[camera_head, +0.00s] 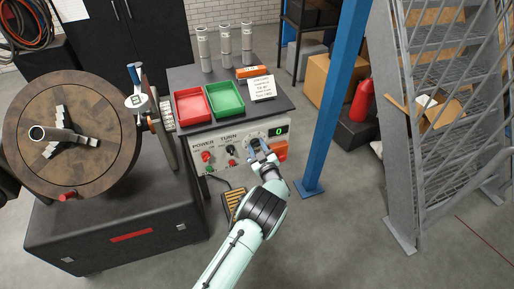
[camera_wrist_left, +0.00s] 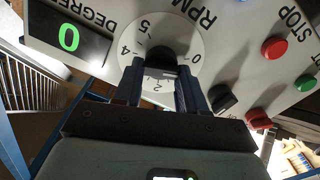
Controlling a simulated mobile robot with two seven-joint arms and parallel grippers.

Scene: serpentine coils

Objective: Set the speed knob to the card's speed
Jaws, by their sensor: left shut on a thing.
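The control panel (camera_head: 222,140) is the white front of a dark cabinet. My left gripper (camera_head: 262,148) reaches its upper right part, below the green display (camera_head: 278,131), and covers the speed knob in the head view. In the left wrist view the dark speed knob (camera_wrist_left: 160,62) sits on a white numbered dial (camera_wrist_left: 189,38) beside the letters RPM. My left gripper (camera_wrist_left: 161,82) is shut on it, one finger on each side. The knob's pointer is hidden. The card (camera_head: 262,89) stands on the cabinet top; its print is too small to read. My right gripper is not in view.
The display (camera_wrist_left: 69,37) reads 0. Red and green buttons and dark switches sit close beside the knob. A red tray (camera_head: 192,105) and a green tray (camera_head: 225,98) stand on the cabinet. A blue post (camera_head: 335,105) rises to the right; a coiling machine (camera_head: 70,135) stands left.

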